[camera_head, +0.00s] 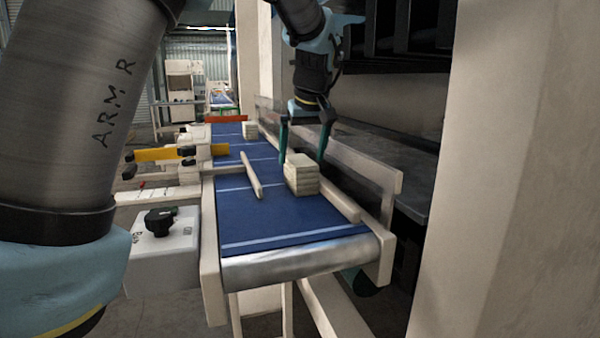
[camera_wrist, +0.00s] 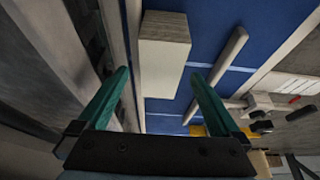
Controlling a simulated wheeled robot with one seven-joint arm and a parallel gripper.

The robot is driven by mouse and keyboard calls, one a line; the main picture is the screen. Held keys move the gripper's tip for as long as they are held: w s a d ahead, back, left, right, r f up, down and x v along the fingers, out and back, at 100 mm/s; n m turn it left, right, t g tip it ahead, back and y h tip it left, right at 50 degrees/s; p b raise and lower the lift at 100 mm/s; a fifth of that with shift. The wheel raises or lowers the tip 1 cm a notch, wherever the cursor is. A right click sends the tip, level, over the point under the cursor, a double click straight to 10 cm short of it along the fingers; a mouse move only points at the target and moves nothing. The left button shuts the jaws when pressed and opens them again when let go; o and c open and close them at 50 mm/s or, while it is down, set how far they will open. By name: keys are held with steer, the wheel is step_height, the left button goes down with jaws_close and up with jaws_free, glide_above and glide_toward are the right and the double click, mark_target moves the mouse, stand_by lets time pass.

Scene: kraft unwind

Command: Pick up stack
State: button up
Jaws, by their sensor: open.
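A pale, block-shaped stack (camera_head: 302,175) of flat layers sits on the blue conveyor belt (camera_head: 262,212), close to the right side rail. In the wrist view the stack (camera_wrist: 163,58) lies ahead of the fingertips and between their lines. My gripper (camera_head: 303,157) points down at the stack in the head view, with one teal finger at its left and the other behind its right. The wrist view shows my gripper (camera_wrist: 158,75) open with nothing between the fingers. I cannot tell whether a finger touches the stack.
A second pale stack (camera_head: 249,130) stands farther back on the belt. A slanted guide bar (camera_head: 252,175) lies left of the near stack. The right side rail (camera_head: 345,168) runs close beside it. A grey control box (camera_head: 165,245) is at the left.

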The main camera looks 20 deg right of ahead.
mark_target(301, 160)
steer(key=shift+x, duration=1.75)
steer(key=shift+f, duration=0.1)
steer(key=shift+c, duration=0.4)
steer(key=c, duration=1.4)
step_height(301, 160, up, 10)
steer(key=shift+f+b, duration=0.1)
steer(key=shift+b, duration=0.3)
steer(key=shift+c, duration=0.2)
steer(key=shift+f+b, duration=2.4)
steer(key=shift+f, duration=1.15)
steer(key=shift+f, duration=0.1)
steer(key=shift+w+a+f+b, duration=0.1)
steer(key=shift+a+b, duration=0.2)
steer(key=shift+a, duration=0.55)
